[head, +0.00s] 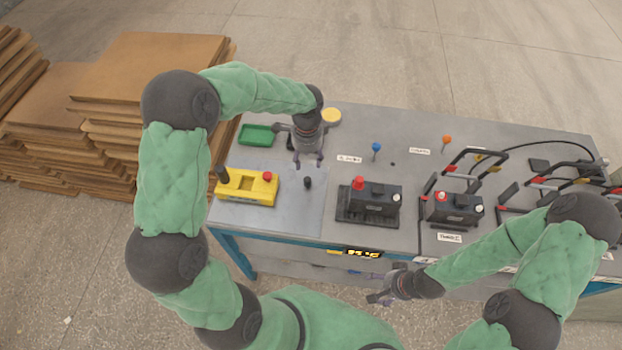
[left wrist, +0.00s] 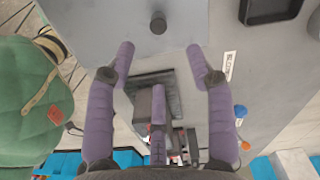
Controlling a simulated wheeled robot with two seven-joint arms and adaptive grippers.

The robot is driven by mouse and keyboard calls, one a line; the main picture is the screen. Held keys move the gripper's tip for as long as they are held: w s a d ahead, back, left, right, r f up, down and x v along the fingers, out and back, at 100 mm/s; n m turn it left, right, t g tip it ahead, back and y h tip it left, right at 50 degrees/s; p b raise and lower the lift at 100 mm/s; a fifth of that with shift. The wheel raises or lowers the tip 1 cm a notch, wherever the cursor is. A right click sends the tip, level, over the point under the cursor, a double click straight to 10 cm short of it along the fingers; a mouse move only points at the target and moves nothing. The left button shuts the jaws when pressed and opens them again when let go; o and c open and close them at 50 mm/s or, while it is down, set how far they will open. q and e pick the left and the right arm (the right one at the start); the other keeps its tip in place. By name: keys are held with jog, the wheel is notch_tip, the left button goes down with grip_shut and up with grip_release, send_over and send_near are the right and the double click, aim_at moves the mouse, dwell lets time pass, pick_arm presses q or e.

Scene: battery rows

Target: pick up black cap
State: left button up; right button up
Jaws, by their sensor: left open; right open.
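A small black cap (head: 307,183) stands on the grey mat (head: 285,215) at the left part of the table. In the left wrist view, a dark round piece that looks like this cap (left wrist: 158,22) lies beyond the fingertips, between their lines. My left gripper (head: 309,162) is open and empty, with its purple fingers just behind the cap in the head view, apart from it. The left wrist view shows the spread fingers (left wrist: 160,62) with nothing between their tips. My right gripper (head: 384,296) is open and empty in front of the table's front edge.
A yellow block (head: 250,187) with a black post and red knob stands left of the cap. A black battery (head: 380,195) with a red cap stands to its right. A green tray (head: 257,135) and a yellow disc (head: 331,116) are behind. Another battery (head: 452,210) stands farther right.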

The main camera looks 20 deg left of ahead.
aim_at(308, 179)
pick_arm(q)
jog(key=f, duration=0.2)
jog(key=f+b, duration=0.1)
jog(key=f, duration=0.3)
jog(key=shift+w+f+b, duration=0.25)
jog(key=shift+b, duration=0.1)
jog(key=f, duration=0.1)
jog(key=f+b, duration=0.1)
jog(key=f, duration=0.3)
jog(key=shift+s+b, duration=0.4)
jog(key=c, duration=0.9)
pick_arm(e)
jog(key=f, duration=0.4)
jog(key=shift+w, duration=0.3)
